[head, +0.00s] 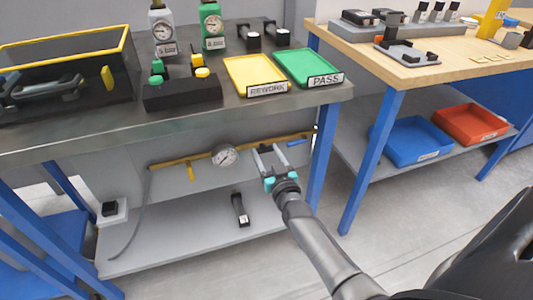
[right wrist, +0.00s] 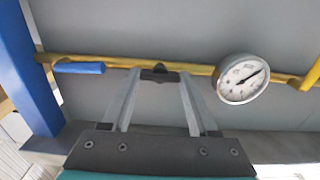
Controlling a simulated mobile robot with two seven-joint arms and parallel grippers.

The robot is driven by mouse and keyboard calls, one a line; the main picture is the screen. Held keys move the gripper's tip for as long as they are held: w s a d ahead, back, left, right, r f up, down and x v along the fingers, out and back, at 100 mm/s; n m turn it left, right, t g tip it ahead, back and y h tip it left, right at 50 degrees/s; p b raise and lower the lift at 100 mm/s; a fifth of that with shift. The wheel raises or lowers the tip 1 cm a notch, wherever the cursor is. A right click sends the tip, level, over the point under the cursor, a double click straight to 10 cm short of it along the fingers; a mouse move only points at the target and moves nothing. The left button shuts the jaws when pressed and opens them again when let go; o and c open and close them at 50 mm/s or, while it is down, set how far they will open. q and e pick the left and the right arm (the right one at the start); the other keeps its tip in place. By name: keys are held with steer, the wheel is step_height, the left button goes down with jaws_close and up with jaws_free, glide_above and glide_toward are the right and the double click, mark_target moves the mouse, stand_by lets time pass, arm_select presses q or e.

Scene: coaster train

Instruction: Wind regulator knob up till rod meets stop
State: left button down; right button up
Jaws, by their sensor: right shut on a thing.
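A yellow pipe (head: 175,162) runs along the back of the lower shelf and also crosses the right wrist view (right wrist: 205,69). A small dark knob (right wrist: 160,74) sits on the pipe between my fingertips. My right gripper (head: 267,150) reaches the pipe and is shut on this knob, one finger on each side, as the right wrist view shows (right wrist: 159,73). A round white gauge (head: 225,155) is beside it on the pipe; its needle points up and right in the right wrist view (right wrist: 241,79). I cannot make out the rod or the stop. My left gripper is not in view.
A blue lever (right wrist: 78,68) is on the pipe near a blue table leg (right wrist: 28,65). The metal bench top (head: 60,140) overhangs the shelf. A black-and-white device (head: 240,210) lies on the lower shelf (head: 180,237), which is otherwise mostly clear.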

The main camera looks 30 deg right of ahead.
steer(key=c, duration=0.6)
steer(key=shift+o, duration=0.2)
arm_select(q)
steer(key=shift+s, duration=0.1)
arm_select(e)
steer(key=shift+m, duration=0.9)
steer(key=shift+m+p, duration=0.45)
steer(key=shift+m, duration=1.85)
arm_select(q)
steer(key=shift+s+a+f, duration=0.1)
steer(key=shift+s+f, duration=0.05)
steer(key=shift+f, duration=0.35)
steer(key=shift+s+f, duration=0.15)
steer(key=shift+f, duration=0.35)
arm_select(e)
steer(key=shift+m, duration=1.1)
steer(key=shift+f, duration=0.1)
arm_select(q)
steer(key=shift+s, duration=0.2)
